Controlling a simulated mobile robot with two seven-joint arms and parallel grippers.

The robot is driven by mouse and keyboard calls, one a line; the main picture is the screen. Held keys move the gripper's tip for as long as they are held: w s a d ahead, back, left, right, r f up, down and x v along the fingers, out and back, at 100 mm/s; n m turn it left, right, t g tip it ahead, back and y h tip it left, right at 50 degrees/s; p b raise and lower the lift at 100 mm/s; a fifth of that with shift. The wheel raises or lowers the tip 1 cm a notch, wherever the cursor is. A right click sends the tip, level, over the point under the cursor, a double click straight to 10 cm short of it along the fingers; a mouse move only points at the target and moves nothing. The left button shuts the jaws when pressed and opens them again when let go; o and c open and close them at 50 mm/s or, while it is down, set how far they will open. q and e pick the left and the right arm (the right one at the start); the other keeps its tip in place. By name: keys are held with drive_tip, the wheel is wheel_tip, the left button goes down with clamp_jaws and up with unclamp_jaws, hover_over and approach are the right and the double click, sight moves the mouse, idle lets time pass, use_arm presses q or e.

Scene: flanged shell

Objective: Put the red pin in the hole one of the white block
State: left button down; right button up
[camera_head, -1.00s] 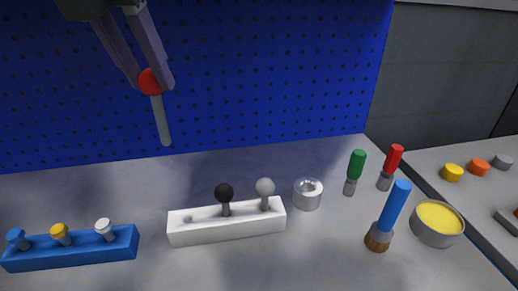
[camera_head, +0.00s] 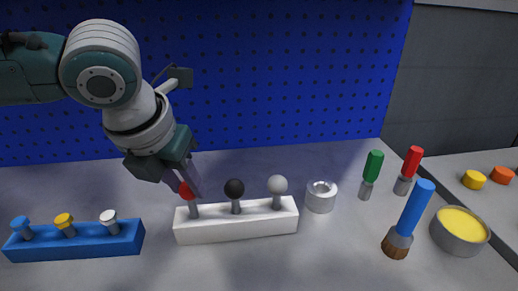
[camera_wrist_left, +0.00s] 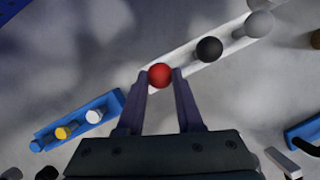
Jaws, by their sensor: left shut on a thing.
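The white block (camera_head: 240,228) lies on the table in the middle of the head view. The red pin (camera_head: 186,189) stands about upright at the block's left end, and its grey shank (camera_head: 193,211) reaches the block's top at the left hole. I cannot see how deep it sits. My left gripper (camera_head: 184,182) is shut on the red pin's ball head. The left wrist view shows the red ball (camera_wrist_left: 160,75) between the two fingers. A black-headed pin (camera_head: 234,189) and a grey-headed pin (camera_head: 277,185) stand in the block's middle and right holes. My right gripper is not in view.
A blue block (camera_head: 75,243) with blue, yellow and white pins lies left. A metal ring (camera_head: 320,196), green (camera_head: 371,175) and red (camera_head: 408,171) handled tools, a blue brush (camera_head: 409,220) and a yellow-filled bowl (camera_head: 460,231) stand right. The front middle is clear.

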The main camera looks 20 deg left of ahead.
use_arm(q)
drive_tip(key=shift+f, duration=0.3)
drive_tip(key=shift+f, duration=0.1)
drive_tip(key=c, duration=0.6)
unclamp_jaws()
drive_tip(key=shift+o, duration=0.2)
